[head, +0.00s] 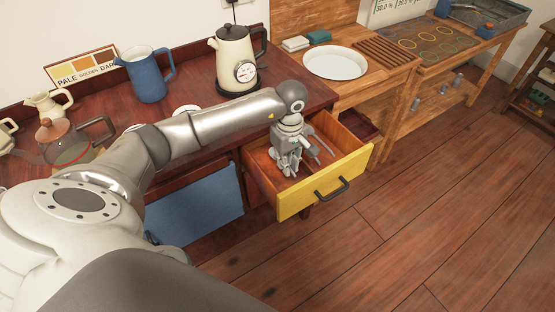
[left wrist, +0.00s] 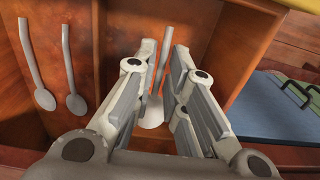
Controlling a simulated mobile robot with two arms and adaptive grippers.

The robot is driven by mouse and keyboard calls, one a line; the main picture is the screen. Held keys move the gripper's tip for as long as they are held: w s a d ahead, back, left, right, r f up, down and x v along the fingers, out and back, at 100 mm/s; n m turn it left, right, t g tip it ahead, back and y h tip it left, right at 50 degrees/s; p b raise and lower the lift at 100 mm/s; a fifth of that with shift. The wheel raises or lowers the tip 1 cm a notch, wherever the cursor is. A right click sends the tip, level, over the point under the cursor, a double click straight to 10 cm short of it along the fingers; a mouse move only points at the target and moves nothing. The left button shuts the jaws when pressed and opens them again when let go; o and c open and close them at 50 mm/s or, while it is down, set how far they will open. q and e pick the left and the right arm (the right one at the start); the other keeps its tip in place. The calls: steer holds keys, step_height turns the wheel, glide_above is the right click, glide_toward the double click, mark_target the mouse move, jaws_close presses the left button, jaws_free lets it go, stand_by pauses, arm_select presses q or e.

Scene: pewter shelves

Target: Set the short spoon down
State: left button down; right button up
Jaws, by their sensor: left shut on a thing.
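My left gripper (head: 288,165) reaches down into the open drawer with the yellow front (head: 326,183). In the left wrist view its fingers (left wrist: 160,92) are closed around a grey spoon (left wrist: 152,116), taken to be the short spoon. Its bowl shows between the fingers, and thin handle parts rise beyond them. Whether it touches the drawer floor cannot be told. Two more grey spoons (left wrist: 37,68) (left wrist: 71,70) lie side by side on the drawer floor at the left of the left wrist view. My right gripper is not in view.
The drawer walls stand close around the gripper. A blue panel (head: 195,207) is left of the drawer. A kettle (head: 236,62), a blue jug (head: 148,75) and a glass pot (head: 66,141) stand on the dark counter. A white plate (head: 335,63) is on the wooden bench behind.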

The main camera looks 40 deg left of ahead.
mark_target(279, 176)
arm_select(q)
step_height(279, 176, down, 5)
steer(key=shift+s+f+b, duration=0.15)
steer(key=shift+b, duration=1)
steer(key=shift+f, duration=0.2)
steer(key=shift+a, duration=0.1)
steer(key=a, duration=0.1)
steer(key=w+a, duration=0.1)
steer(key=a+b, duration=0.1)
steer(key=shift+w+a+f, duration=0.1)
steer(key=shift+w+a, duration=0.2)
steer(key=shift+d+f+b, duration=0.1)
steer(key=shift+f+b, duration=0.2)
steer(key=shift+f, duration=0.25)
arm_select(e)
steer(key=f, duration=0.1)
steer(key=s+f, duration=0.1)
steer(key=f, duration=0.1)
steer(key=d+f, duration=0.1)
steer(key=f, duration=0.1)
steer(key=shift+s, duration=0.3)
arm_select(q)
steer(key=shift+f+b, duration=0.3)
steer(key=c, duration=1.5)
jaws_free()
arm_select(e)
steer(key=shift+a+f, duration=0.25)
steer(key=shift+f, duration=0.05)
